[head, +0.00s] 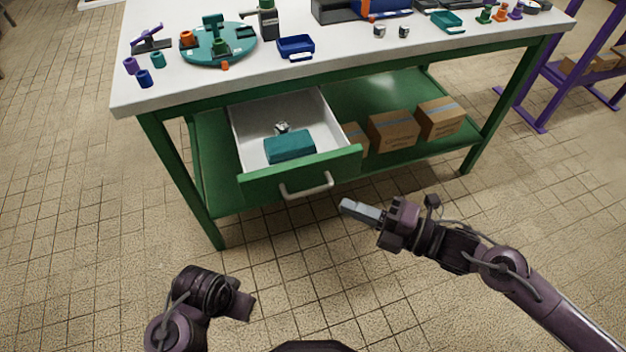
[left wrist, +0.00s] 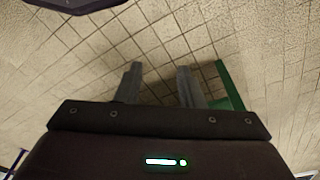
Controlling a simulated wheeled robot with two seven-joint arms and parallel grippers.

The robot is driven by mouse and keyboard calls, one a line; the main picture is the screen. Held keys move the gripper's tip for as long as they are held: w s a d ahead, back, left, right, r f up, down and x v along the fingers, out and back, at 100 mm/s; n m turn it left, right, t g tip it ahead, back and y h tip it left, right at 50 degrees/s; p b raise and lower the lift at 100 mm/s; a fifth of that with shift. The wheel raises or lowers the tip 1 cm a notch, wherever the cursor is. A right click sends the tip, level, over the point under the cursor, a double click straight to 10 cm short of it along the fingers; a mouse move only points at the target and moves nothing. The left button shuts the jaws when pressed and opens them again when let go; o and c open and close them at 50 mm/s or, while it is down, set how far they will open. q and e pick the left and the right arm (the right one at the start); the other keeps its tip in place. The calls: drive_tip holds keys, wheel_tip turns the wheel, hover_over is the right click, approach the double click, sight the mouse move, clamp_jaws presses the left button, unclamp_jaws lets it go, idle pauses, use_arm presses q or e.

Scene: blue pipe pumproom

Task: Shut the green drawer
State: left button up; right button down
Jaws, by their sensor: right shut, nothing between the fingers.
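The green drawer (head: 302,172) under the workbench is pulled well out, its green front facing me with a pale bar handle (head: 306,187). Inside its white box lie a teal block-like item (head: 289,146) and a small metallic piece (head: 282,127). My right gripper (head: 347,206) is shut and empty, just right of and nearer than the handle, apart from it. My left arm is low at the left, in front of the bench. In the left wrist view my left gripper (left wrist: 158,78) has its fingers apart with only floor between them.
The white-topped green workbench (head: 330,68) carries a teal round tray (head: 218,46), a blue bin (head: 296,46) and several small parts. Cardboard boxes (head: 392,131) stand on its lower shelf. A purple rack (head: 575,75) is at the right. Tiled floor in front is clear.

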approach(289, 170)
drive_tip(key=s+a, duration=0.1)
drive_tip(key=a, duration=0.2)
drive_tip(key=w+a, duration=0.2)
drive_tip(key=shift+w+b, duration=0.35)
drive_tip(key=shift+b, duration=0.05)
use_arm(q)
drive_tip(key=shift+w+d+f+t, duration=0.3)
drive_tip(key=shift+d+t, duration=0.1)
drive_tip(key=shift+d, duration=0.15)
use_arm(e)
drive_tip(key=shift+w+a, duration=0.1)
drive_tip(key=shift+w, duration=0.35)
